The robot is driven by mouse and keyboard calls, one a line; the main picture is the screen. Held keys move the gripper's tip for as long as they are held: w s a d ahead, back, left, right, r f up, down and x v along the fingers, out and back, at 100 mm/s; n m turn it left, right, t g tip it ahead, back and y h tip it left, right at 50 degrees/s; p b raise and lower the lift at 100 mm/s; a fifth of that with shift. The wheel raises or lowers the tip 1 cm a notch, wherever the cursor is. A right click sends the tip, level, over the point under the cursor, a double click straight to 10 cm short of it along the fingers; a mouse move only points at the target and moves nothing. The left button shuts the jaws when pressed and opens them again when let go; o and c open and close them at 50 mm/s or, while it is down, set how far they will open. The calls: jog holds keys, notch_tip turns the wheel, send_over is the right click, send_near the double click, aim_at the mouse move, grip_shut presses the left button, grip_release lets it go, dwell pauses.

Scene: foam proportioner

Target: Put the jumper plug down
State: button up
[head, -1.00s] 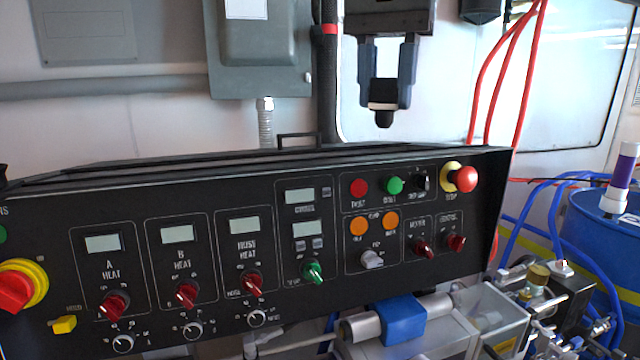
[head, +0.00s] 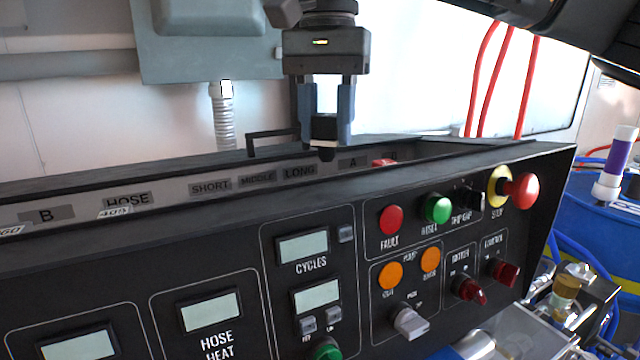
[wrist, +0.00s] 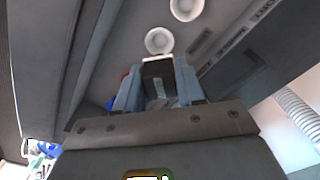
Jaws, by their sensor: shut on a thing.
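My gripper (head: 325,118) hangs pointing down just behind the top edge of the black control panel (head: 250,225). In the wrist view the plug (wrist: 158,75) shows between the fingertips. The plug's lower end is near the labelled strip (head: 215,187) inside the open top of the panel, by the label LONG. I cannot tell whether it touches anything.
A black handle (head: 272,135) stands up at the back, left of my gripper. Two white round pieces, one of them nearer the plug (wrist: 159,41), show in the wrist view. A small red piece (head: 383,162) lies right of the plug. Knobs and buttons cover the panel front.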

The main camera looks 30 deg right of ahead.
aim_at(326, 161)
notch_tip(326, 161, down, 7)
jog(key=shift+r+p, duration=0.15)
jog(key=shift+p, duration=0.6)
jog(key=shift+f, duration=0.2)
jog(key=shift+f, duration=0.1)
jog(key=shift+f+b, duration=0.15)
jog(key=shift+b, duration=0.15)
jog(key=o, duration=1.1)
jog(key=shift+c, duration=0.2)
